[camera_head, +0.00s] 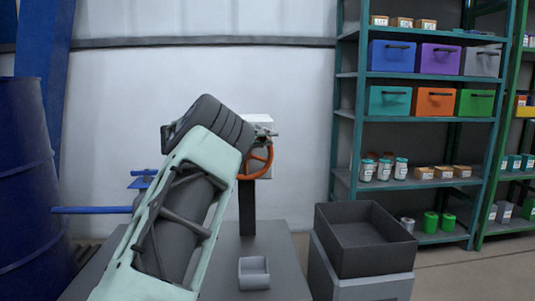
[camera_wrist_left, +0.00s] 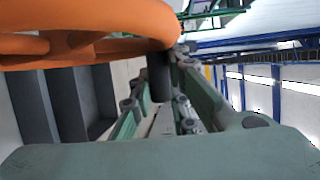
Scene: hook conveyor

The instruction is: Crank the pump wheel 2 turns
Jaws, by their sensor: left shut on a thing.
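The orange pump wheel (camera_head: 258,164) stands upright in front of a white box (camera_head: 258,124) on a dark post (camera_head: 247,208). My left arm covers its left part in the head view. In the wrist view the wheel's rim (camera_wrist_left: 90,22) fills the upper left, and a dark handle (camera_wrist_left: 160,80) sticks out from it. My left gripper (camera_head: 266,132) is at the top of the wheel. Its fingers are shut on the handle, which sits between them in the wrist view. My right gripper is in neither view.
A small grey tray (camera_head: 254,281) lies on the dark table (camera_head: 286,262). A dark open bin (camera_head: 400,257) stands right of it. A blue barrel (camera_head: 25,190) is at the left. A teal shelf (camera_head: 433,76) with coloured boxes stands behind at the right.

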